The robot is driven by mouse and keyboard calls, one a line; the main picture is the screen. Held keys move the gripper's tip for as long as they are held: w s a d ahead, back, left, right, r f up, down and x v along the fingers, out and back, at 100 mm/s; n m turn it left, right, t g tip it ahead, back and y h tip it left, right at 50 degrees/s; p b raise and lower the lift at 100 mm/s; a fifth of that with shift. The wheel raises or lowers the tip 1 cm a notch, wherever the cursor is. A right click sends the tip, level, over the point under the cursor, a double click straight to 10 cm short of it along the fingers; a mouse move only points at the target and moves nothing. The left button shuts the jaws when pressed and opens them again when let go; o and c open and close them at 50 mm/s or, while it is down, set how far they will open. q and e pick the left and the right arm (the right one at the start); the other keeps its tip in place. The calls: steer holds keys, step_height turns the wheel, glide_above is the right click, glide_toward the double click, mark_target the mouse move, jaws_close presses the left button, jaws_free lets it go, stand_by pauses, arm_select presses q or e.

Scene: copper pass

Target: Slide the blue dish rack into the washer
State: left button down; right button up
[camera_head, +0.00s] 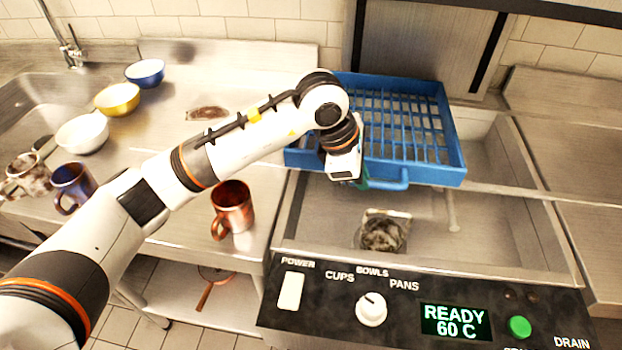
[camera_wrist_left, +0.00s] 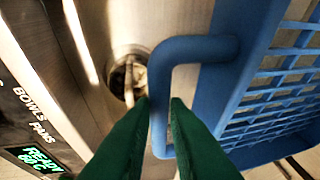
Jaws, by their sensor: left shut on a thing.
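The blue dish rack (camera_head: 440,172) is at the back of the open washer basin (camera_head: 500,222). Its left end reaches over the counter left of the basin. The rack looks empty, with a grid floor and a blue loop handle on its front wall. My left gripper (camera_head: 358,183) is at that handle, partly hidden by its own wrist. In the left wrist view, the green fingers (camera_wrist_left: 160,104) are closed around the handle bar (camera_wrist_left: 162,78), and the rack's grid (camera_wrist_left: 280,100) shows on the right. My right gripper is not in view.
A dark strainer (camera_head: 383,232) lies in the basin near a pipe (camera_head: 452,210). The control panel (camera_head: 400,308) reads READY 60 C. A copper mug (camera_head: 232,207) stands left of the washer. Bowls and mugs are farther left by the sink.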

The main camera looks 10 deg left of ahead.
arm_select(q)
steer(key=b, duration=0.3)
glide_toward(423, 182)
steer(key=s+d+f, duration=0.2)
steer(key=s+f, duration=0.1)
steer(key=f, duration=0.1)
steer(key=shift+s, duration=0.1)
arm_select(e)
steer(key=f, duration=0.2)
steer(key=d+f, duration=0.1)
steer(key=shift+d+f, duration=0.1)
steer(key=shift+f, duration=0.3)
arm_select(q)
steer(key=c, duration=1.4)
jaws_free()
steer(key=v, duration=1.2)
steer(key=shift+b, duration=0.35)
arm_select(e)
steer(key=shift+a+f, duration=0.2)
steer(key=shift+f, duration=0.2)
